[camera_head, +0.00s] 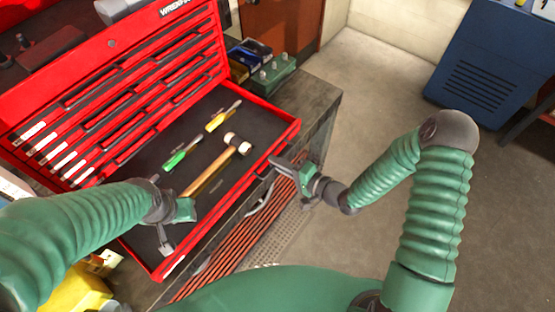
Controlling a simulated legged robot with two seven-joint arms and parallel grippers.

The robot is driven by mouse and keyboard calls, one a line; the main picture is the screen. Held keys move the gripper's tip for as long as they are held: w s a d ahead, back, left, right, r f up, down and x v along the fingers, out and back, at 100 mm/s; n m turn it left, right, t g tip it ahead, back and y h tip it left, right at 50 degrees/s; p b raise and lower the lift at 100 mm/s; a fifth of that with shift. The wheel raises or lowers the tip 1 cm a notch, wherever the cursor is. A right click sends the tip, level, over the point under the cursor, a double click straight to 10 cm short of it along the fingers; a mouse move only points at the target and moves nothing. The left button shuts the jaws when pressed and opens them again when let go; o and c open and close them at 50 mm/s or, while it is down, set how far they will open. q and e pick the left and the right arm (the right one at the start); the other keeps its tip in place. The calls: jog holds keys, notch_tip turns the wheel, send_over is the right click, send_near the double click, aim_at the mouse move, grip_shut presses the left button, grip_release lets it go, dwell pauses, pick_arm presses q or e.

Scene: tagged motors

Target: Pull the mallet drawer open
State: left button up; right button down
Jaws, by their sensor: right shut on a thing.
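The mallet drawer (281,137) is the bottom drawer of a red tool chest and stands pulled out. Inside on its dark liner lie a wooden-handled mallet (218,162), a green-handled screwdriver (181,153) and a yellow-handled screwdriver (222,117). My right gripper (282,164) is at the drawer's front edge, near its right end, and is shut on the drawer front. The exact contact is small and partly hidden. My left gripper (166,238) is over the left front part of the drawer; its jaw opening is unclear. My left arm hides the drawer's left side.
Above the drawer, several shut drawers (120,90) fill the red chest. It stands on a dark workbench (312,96), with a green box (270,75) at the back right. A yellow object (75,290) is at lower left. A blue cabinet (490,60) stands far right; the floor between is clear.

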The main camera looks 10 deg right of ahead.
pick_arm(q)
jog(key=shift+w+a+f, duration=0.1)
jog(key=shift+w+a, duration=0.1)
jog(key=shift+a, duration=0.2)
pick_arm(e)
jog(key=shift+w+a+r, duration=0.1)
jog(key=shift+w+a, duration=0.05)
jog(key=shift+a, duration=0.1)
pick_arm(q)
jog(key=shift+d, duration=0.1)
pick_arm(e)
jog(key=c, duration=1.8)
grip_release()
jog(key=shift+d, duration=0.15)
jog(key=shift+c, duration=0.2)
jog(key=shift+o, duration=0.2)
jog(key=shift+s+d, duration=0.25)
pick_arm(q)
jog(key=shift+s+d, duration=0.25)
jog(key=shift+d, duration=0.1)
jog(key=shift+w+a, duration=0.1)
pick_arm(e)
jog(key=shift+a, duration=0.1)
pick_arm(q)
jog(key=shift+a, duration=0.1)
jog(key=shift+f+b, duration=0.45)
jog(key=shift+b, duration=0.15)
pick_arm(e)
jog(key=v, duration=1.7)
